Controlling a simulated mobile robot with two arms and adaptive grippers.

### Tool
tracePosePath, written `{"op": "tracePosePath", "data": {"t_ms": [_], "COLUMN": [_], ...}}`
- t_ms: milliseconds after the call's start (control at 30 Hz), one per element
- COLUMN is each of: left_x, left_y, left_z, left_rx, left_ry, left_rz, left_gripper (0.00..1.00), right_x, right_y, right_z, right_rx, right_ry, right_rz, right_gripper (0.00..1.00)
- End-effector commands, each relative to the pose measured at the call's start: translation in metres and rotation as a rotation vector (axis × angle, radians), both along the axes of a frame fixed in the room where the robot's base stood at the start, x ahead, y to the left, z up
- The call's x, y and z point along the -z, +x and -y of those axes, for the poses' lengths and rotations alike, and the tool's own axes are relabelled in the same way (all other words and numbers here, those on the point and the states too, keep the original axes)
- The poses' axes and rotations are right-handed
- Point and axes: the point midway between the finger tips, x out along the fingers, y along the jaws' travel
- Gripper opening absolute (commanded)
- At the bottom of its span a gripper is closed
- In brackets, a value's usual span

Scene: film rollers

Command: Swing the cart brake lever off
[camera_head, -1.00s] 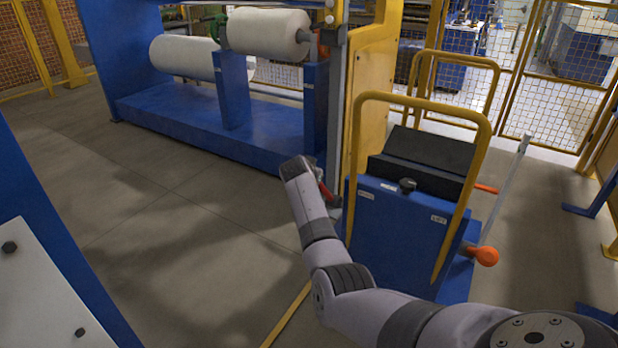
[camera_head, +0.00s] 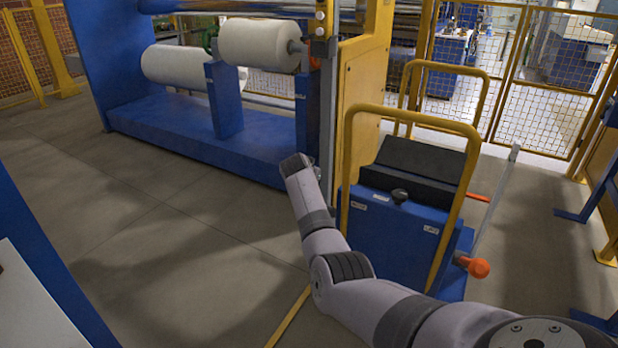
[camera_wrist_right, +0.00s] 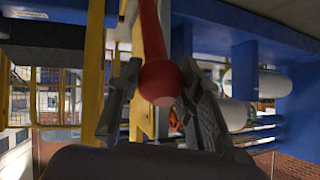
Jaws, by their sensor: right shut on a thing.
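The blue cart (camera_head: 385,235) with a yellow push frame stands right of centre in the head view. My right arm reaches in from the lower right across the cart's front left. Its wrist end (camera_head: 297,168) is beside the cart's left side, and the fingers cannot be made out there. In the right wrist view, my right gripper (camera_wrist_right: 160,90) is closed around a red lever with a round knob (camera_wrist_right: 158,80), one dark finger on each side. I take this as the brake lever; it is hidden in the head view. My left gripper is not in view.
An orange knob (camera_head: 478,268) and a red bar (camera_head: 478,197) stick out on the cart's right. A blue roller machine (camera_head: 200,130) with white rollers (camera_head: 258,45) stands behind. Yellow mesh fencing (camera_head: 545,80) closes the back right. The floor at left centre is clear.

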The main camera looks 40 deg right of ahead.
Motion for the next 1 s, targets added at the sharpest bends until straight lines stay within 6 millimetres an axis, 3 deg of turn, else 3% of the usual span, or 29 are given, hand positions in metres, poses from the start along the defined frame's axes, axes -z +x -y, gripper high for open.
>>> {"op": "tracePosePath", "data": {"t_ms": [133, 167, 433, 767, 1000], "left_x": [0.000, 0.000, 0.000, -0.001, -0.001], "left_y": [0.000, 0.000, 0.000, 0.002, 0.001], "left_z": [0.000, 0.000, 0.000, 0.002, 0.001], "left_rx": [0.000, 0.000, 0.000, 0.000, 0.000], "left_ry": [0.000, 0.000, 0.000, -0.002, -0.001], "left_rz": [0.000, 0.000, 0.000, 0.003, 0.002], "left_gripper": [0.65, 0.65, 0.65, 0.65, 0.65], "right_x": [-0.006, -0.006, -0.003, -0.002, -0.012], "right_y": [0.002, 0.002, 0.001, 0.000, -0.008], "right_z": [0.002, 0.002, 0.001, 0.000, -0.011], "right_rx": [0.000, 0.001, 0.001, 0.001, 0.001], "right_ry": [-0.006, -0.007, -0.003, -0.001, -0.004], "right_rz": [0.010, 0.011, 0.006, 0.003, 0.005], "right_gripper": [0.00, 0.35, 0.53, 0.54, 0.54]}}
